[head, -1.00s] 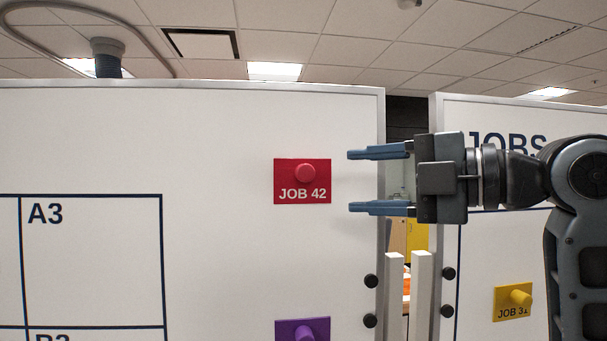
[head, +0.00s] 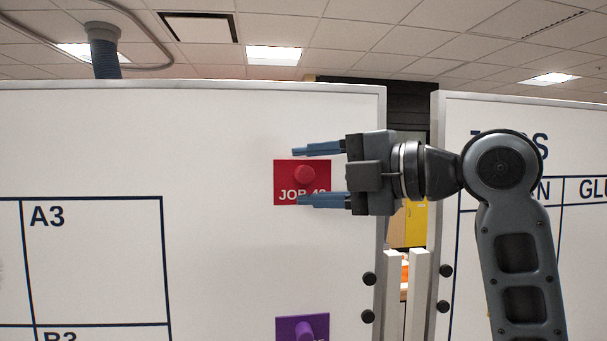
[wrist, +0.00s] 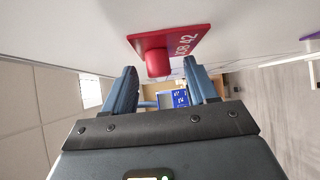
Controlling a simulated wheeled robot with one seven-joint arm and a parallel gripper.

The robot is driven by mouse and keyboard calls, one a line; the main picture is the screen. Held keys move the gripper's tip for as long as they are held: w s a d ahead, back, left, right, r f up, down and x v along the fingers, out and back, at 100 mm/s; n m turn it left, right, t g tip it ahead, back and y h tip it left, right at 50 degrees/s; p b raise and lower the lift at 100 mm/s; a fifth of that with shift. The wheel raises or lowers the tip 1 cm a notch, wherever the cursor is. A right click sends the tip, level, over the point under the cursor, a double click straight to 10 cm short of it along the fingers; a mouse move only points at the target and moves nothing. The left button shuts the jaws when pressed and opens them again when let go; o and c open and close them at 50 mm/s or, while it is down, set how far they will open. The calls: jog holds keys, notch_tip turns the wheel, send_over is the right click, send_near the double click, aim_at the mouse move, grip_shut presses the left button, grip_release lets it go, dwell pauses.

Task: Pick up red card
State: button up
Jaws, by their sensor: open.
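The red card (head: 287,182), marked JOB 42, is on the white board with a round red knob (head: 305,174) standing out from its face. My gripper (head: 319,175) is open and comes in from the right, in front of the card.
A purple card (head: 290,329) with a knob is lower on the same white board (head: 230,140). A grid with a cell marked A3 (head: 47,216) is at left. A second board (head: 455,115) stands at right, past a narrow gap with white posts (head: 393,300).

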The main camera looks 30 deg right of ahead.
grip_shut()
dwell(0.4)
jog(key=shift+s+r, duration=0.1)
jog(key=shift+r, duration=0.05)
jog(key=shift+s+a+r+b, duration=0.1)
jog(key=shift+r+b, duration=0.15)
jog(key=shift+b, duration=0.25)
notch_tip(320, 180, up, 6)
jog(key=shift+f+b, duration=0.1)
jog(key=shift+b, duration=0.35)
jog(key=shift+s+a+r, duration=0.1)
jog(key=shift+s+r, duration=0.1)
jog(key=shift+s, duration=0.15)
jog(key=s+a+b, duration=0.3)
jog(key=s+b, duration=0.2)
jog(key=s, duration=0.4)
jog(key=s+a+b, duration=0.2)
jog(key=s+b, duration=0.3)
jog(key=s, duration=0.4)
jog(key=shift+a, duration=0.4)
